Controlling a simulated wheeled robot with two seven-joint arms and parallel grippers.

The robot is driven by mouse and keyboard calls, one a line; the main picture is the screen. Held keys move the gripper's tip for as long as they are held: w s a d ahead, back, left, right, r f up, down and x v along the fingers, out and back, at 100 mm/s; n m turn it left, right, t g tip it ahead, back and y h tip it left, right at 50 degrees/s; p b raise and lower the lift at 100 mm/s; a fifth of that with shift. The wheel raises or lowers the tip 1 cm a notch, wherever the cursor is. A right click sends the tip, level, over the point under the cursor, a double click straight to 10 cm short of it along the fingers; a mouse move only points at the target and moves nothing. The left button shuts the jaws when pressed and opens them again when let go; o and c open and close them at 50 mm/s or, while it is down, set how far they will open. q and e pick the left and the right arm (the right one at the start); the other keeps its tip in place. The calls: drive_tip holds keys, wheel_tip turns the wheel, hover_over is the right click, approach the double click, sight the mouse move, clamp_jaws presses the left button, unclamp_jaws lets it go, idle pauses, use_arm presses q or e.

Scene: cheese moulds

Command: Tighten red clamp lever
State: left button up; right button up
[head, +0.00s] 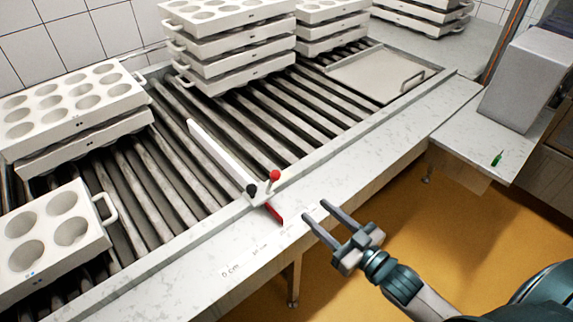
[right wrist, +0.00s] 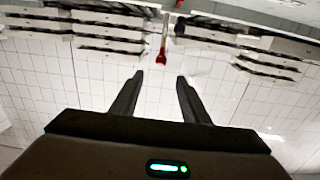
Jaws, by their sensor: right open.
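A white stop bar (head: 222,152) lies across the rollers, with a clamp at its near end on the marble-look rail. The clamp lever has a red ball end (head: 275,175) that stands up above the rail. A black knob (head: 252,190) sits beside it, and a flat red pointer (head: 274,213) reaches over the rail. My right gripper (head: 316,211) is open and empty, to the right of the lever and apart from it. In the right wrist view the picture is upside down; a red-tipped piece (right wrist: 162,57) shows just beyond the open fingers (right wrist: 159,77). My left gripper is not in view.
The rail (head: 185,275) carries a printed centimetre scale. White moulds (head: 65,235) and mould stacks (head: 230,45) stand on the rollers. A flat tray with a handle (head: 375,75) lies at the back right. A small green item (head: 497,158) lies on the right counter. The space around my right gripper is clear.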

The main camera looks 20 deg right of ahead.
sight(278, 176)
drive_tip(key=p+x, duration=0.1)
drive_tip(key=x, duration=0.4)
drive_tip(key=r+p+x, duration=0.1)
drive_tip(key=p+x, duration=0.1)
drive_tip(key=x, duration=0.3)
drive_tip(key=p+x, duration=0.1)
drive_tip(key=x, duration=0.5)
drive_tip(key=shift+a+r, duration=0.2)
drive_tip(key=shift+a, duration=0.05)
drive_tip(key=shift+w+a, duration=0.25)
drive_tip(key=shift+w, duration=0.35)
drive_tip(key=shift+f, duration=0.1)
clamp_jaws()
